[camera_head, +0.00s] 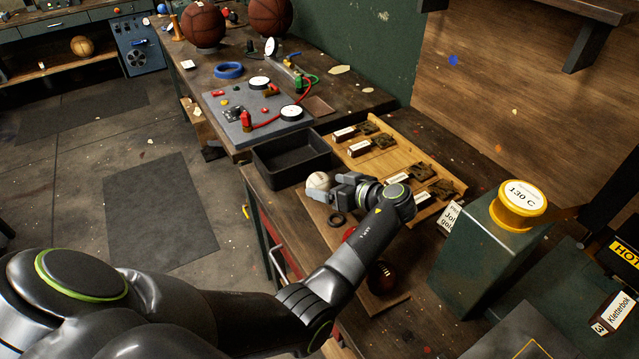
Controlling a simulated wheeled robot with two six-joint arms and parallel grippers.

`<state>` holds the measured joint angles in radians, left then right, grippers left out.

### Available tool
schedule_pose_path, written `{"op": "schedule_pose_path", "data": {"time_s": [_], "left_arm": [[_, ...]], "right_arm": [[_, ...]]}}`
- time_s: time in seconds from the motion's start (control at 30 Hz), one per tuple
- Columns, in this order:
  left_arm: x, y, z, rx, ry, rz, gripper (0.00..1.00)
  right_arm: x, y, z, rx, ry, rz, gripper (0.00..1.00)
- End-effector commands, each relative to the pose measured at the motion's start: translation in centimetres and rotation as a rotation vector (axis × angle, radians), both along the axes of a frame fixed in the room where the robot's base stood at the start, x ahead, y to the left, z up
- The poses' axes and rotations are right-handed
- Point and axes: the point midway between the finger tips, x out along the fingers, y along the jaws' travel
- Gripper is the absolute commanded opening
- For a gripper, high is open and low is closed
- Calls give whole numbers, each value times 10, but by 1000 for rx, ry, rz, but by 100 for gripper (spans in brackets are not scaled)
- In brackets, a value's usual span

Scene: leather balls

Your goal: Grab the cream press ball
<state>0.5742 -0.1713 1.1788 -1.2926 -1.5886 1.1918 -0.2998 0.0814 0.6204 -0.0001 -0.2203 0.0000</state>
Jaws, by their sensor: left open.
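The cream press ball (317,182) sits on the workbench, just in front of the black tray. My left arm reaches in from the lower left, and my left gripper (334,187) is at the right side of the ball, jaws open. The gripper's fingers hide part of the ball. I cannot tell whether the fingers touch it or stand on both sides of it. My right gripper is not in view.
A black tray (262,172) stands behind the ball. A wooden rack (425,158) with labelled dark blocks lies to the right. A green box (477,258) with a yellow-rimmed "130 C" dial stands right.

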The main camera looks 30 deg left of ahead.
Motion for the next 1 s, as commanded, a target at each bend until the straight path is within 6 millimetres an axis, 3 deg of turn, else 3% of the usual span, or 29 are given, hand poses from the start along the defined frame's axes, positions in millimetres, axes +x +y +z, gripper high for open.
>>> {"op": "schedule_pose_path", "data": {"time_s": [0.1,0.37,0.77,1.0], "left_arm": [[3,12,-6,0,0,1,82],[4,15,-7,-1,0,-1,82],[4,15,-7,-1,0,-1,33],[4,15,-5,-1,-2,-1,33]], "right_arm": [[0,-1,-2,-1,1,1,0],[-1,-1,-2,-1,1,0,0],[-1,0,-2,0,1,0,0],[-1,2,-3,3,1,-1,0]]}}
